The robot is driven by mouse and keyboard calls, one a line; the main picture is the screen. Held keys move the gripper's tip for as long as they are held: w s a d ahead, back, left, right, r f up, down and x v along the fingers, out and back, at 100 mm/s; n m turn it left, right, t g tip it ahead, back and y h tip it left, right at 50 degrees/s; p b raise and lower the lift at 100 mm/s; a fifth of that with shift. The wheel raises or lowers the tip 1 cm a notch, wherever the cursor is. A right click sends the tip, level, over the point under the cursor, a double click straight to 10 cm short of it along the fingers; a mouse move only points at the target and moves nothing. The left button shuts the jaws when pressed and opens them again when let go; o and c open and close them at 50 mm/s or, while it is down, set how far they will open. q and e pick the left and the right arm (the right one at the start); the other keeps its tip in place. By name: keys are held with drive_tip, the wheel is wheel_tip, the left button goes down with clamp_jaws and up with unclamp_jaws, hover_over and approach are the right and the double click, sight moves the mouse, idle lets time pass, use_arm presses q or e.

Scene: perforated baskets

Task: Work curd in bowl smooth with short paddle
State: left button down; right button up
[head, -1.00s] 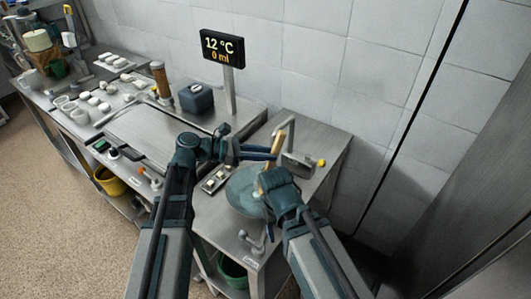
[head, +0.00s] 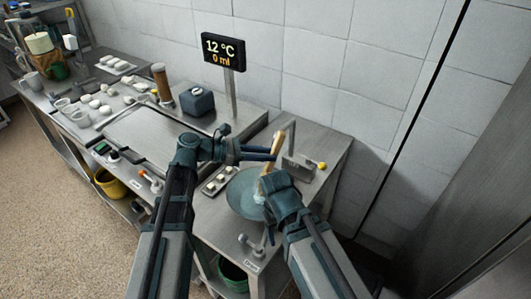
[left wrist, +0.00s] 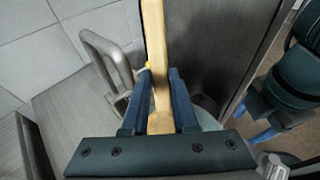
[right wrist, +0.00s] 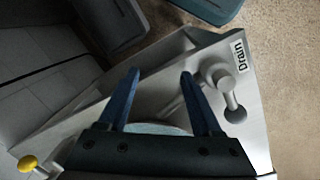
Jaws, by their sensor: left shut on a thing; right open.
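The short wooden paddle (head: 278,143) stands tilted above the bowl. My left gripper (head: 268,153) is shut on it, and the left wrist view shows the paddle (left wrist: 155,45) between both fingers (left wrist: 159,100). The round grey-blue bowl (head: 240,197) sits on the right counter, below and in front of the left gripper. My right gripper (head: 268,187) is over the bowl's right side and hides part of it and the paddle's lower end. In the right wrist view its fingers (right wrist: 158,90) are apart and empty, with the bowl's rim (right wrist: 160,128) behind them. I cannot clearly make out the curd.
A bent metal spout (head: 290,135) and a box with a yellow knob (head: 322,166) stand behind the bowl. A small tray with white pieces (head: 217,183) lies left of it. A drain valve (right wrist: 222,88) is at the counter's front. A display post (head: 230,90) stands behind.

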use_arm(q)
drive_tip(key=shift+s+d+r, duration=0.1)
drive_tip(key=shift+s, duration=0.6)
drive_tip(key=shift+w, duration=0.25)
drive_tip(key=shift+w, duration=0.8)
drive_tip(key=shift+s, duration=0.15)
drive_tip(key=shift+s, duration=0.9)
drive_tip(key=shift+w, duration=0.15)
drive_tip(key=shift+w, duration=0.9)
drive_tip(key=shift+s, duration=0.2)
